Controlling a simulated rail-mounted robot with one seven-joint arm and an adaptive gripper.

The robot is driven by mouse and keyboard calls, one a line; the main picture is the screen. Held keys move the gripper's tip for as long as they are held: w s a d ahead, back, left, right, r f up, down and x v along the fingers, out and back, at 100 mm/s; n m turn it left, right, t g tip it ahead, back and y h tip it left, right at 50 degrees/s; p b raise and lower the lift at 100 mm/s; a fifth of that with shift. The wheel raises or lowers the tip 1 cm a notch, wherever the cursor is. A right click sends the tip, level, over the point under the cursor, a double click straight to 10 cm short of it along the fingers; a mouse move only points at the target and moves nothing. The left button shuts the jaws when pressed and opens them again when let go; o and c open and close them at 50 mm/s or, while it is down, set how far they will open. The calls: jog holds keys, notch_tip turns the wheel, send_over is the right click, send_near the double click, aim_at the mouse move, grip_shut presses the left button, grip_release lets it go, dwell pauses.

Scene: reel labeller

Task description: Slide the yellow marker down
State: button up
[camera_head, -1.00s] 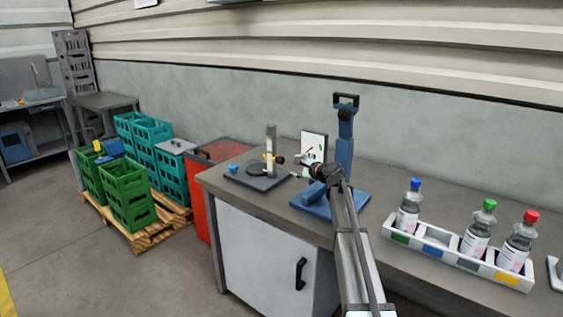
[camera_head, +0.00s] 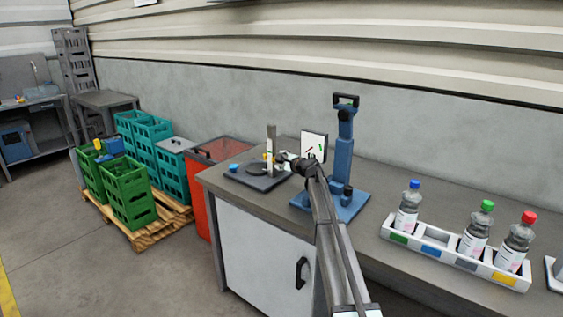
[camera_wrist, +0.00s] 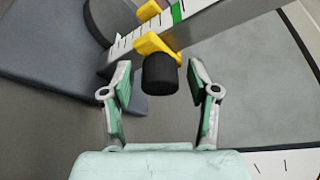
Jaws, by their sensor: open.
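The yellow marker (camera_wrist: 152,44) with its black knob (camera_wrist: 160,74) sits on an upright scale post (camera_wrist: 190,28) with tick marks and a green band. In the head view the marker (camera_head: 268,157) is a small yellow spot on the post (camera_head: 271,142), largely hidden by my gripper. My gripper (camera_wrist: 160,80) is open, with its fingers on either side of the black knob. A gap shows between the knob and each finger. In the head view my gripper (camera_head: 285,160) is just right of the post.
The post stands on a dark base plate (camera_head: 245,177) with a blue cap (camera_head: 234,168). A blue press (camera_head: 343,160) and a white dial panel (camera_head: 313,146) stand close to my arm. A bottle rack (camera_head: 440,255) is to the right on the bench.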

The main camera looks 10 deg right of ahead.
grip_shut()
jog(key=shift+f+b, duration=1.4)
jog(key=shift+f, duration=0.9)
jog(key=shift+c, duration=0.2)
grip_release()
jog(key=shift+o, duration=0.2)
jog(key=shift+f, duration=0.1)
